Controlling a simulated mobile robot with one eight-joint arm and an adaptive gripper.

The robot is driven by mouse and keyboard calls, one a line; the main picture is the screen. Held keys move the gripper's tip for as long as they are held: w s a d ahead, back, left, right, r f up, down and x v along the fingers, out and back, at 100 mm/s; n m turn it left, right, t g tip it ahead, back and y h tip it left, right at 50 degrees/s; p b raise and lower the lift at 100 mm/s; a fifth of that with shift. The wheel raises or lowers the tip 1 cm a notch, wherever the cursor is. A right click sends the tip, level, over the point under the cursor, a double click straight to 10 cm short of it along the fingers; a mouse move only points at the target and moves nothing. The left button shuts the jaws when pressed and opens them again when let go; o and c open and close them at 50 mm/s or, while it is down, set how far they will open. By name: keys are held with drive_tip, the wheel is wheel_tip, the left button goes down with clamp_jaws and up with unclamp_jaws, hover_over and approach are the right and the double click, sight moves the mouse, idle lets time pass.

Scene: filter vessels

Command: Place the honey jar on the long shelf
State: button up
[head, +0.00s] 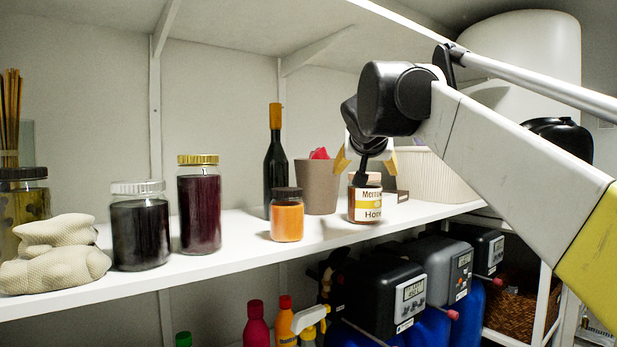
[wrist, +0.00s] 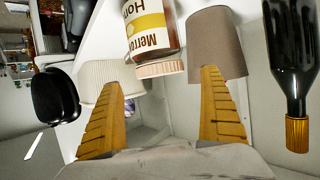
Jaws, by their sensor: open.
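The honey jar (head: 365,206) stands upright on the long white shelf (head: 225,262), toward its right part and close to the front edge. It has a yellow and white label and a pale lid. My gripper (head: 366,161) is open just above it, with one yellow finger to each side of the lid. In the wrist view the jar (wrist: 152,28) appears upside down, its lid just beyond and between the open fingertips (wrist: 162,80). The fingers do not appear to grip it. Part of the lid is hidden by my gripper in the head view.
An orange jar (head: 287,216) stands left of the honey jar. A brown-grey pot (head: 317,187) and a dark bottle (head: 275,165) stand behind, a ribbed white basket (head: 435,177) to the right. Dark jars and a cloth bundle (head: 55,255) fill the left.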

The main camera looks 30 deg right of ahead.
drive_tip(key=v, duration=0.7)
